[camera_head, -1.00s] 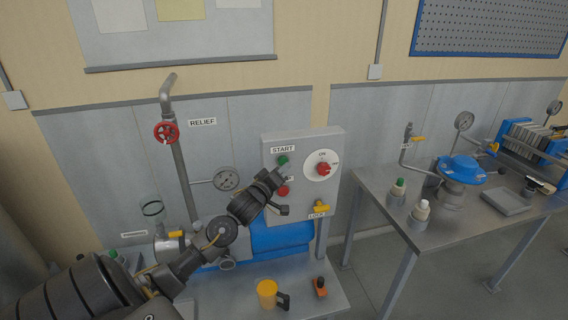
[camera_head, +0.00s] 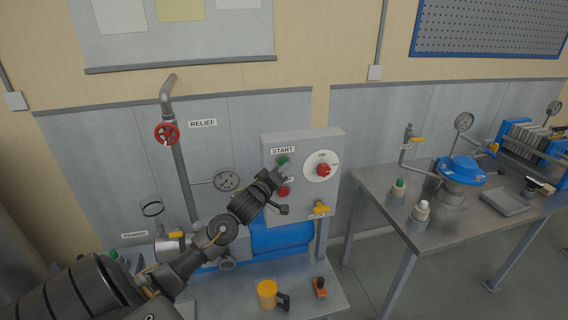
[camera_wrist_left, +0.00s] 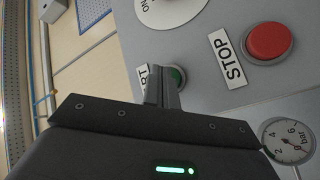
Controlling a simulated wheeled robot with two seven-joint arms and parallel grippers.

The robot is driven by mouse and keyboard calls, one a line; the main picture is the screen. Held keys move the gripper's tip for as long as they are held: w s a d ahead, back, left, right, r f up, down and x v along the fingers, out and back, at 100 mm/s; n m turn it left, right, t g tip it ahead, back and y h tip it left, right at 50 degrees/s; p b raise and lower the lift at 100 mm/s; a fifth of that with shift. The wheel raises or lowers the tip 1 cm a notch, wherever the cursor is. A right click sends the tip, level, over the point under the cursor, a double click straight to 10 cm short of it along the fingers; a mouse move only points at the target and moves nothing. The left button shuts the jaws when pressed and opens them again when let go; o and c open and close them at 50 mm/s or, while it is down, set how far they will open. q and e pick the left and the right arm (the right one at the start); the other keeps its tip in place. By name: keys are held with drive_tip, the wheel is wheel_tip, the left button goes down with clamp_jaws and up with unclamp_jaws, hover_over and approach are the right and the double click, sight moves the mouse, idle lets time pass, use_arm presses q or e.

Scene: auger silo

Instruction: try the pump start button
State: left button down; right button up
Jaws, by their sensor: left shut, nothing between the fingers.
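The green start button (camera_head: 283,160) sits under the START label (camera_head: 283,150) on the grey control box (camera_head: 305,145). The red stop button (camera_head: 283,191) is below it. My left gripper (camera_head: 284,170) is shut and empty, with its tips just at or in front of the green button. In the left wrist view the shut fingers (camera_wrist_left: 161,88) overlap the green button (camera_wrist_left: 177,76) and partly hide it and its START label. I cannot tell whether they touch it. The red stop button (camera_wrist_left: 268,41) and STOP label (camera_wrist_left: 227,58) show beside them. My right gripper is not in view.
A red selector knob (camera_head: 323,170) and a yellow lock tag (camera_head: 321,208) are on the same box. A pressure gauge (camera_head: 226,179) and a red relief wheel (camera_head: 167,133) are to the left. A yellow mug (camera_head: 267,294) stands on the bench below.

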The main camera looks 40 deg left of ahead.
use_arm(q)
drive_tip(key=shift+w+a, duration=0.35)
drive_tip(key=shift+a, duration=0.15)
idle(0.8)
drive_tip(key=shift+s+d, duration=0.1)
idle(0.5)
drive_tip(key=shift+s+d+p, duration=0.45)
drive_tip(key=shift+d+p, duration=0.2)
drive_tip(key=s+d+p, duration=0.1)
drive_tip(key=d, duration=0.1)
drive_tip(key=s+d+p, duration=0.1)
drive_tip(key=d, duration=0.1)
drive_tip(key=shift+s, duration=0.4)
idle(0.4)
